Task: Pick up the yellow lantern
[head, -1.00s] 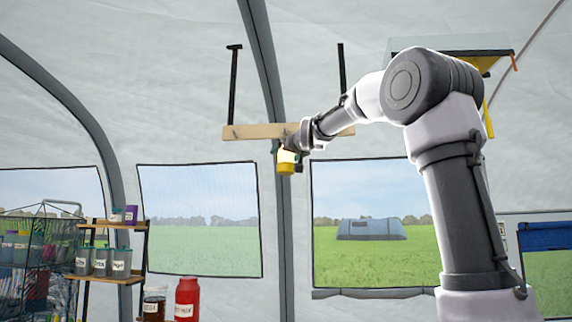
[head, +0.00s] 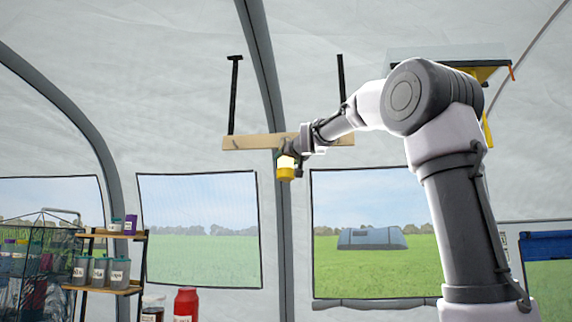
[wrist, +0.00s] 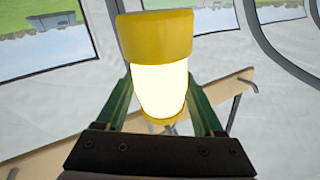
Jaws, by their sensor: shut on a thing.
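The yellow lantern (head: 286,173) has yellow ends and a glowing white middle. In the head view it is at my gripper (head: 293,158), in front of the wooden rail. In the wrist view the lantern (wrist: 157,75) sits between the two green fingers of my gripper (wrist: 158,100), its wide yellow end toward the top of the picture. My gripper is shut on it. The finger contact is partly hidden behind the lantern.
A wooden rail (head: 245,142) with hooks hangs from two black bars just behind my gripper. At lower left stand a shelf (head: 112,290) of labelled containers, a wire rack (head: 40,260) and a red bottle (head: 186,303). The air below the lantern is clear.

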